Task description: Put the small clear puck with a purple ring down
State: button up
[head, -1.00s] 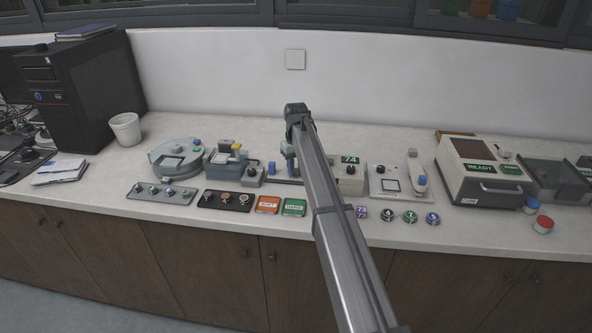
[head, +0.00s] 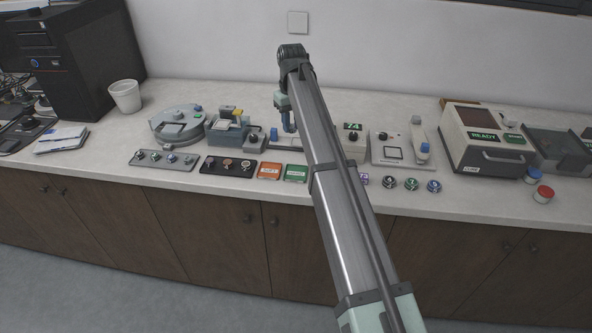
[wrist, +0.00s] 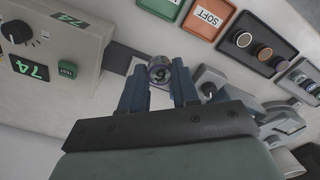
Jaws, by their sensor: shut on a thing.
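The small clear puck (wrist: 160,72) is a round piece with a dark, purplish ring inside. It sits between the two blue fingertips of my gripper (wrist: 158,76) in the wrist view. My gripper is shut on it, above a small pale plate by the grey unit with the green 74 display (wrist: 32,70). In the head view my gripper (head: 289,126) points down over the worktop, just left of my arm link, and the puck cannot be made out there. How far the puck is from the surface below is unclear.
An orange SOFT card (wrist: 208,17), a green card (head: 295,173) and a black tray (head: 228,167) with round samples lie along the front. A grey tray (head: 163,160) is further left. Several pucks (head: 411,184) stand at right, near a READY machine (head: 487,140).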

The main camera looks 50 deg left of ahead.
send_over(296, 174)
jog(key=f, duration=0.1)
jog(key=shift+a+f, duration=0.1)
jog(key=shift+f, duration=4.95)
jog(key=shift+f, duration=0.15)
jog(key=o, duration=1)
jog(key=shift+o, duration=0.2)
notch_tip(296, 174, up, 12)
jog(key=shift+r, duration=0.2)
jog(key=shift+f, duration=0.1)
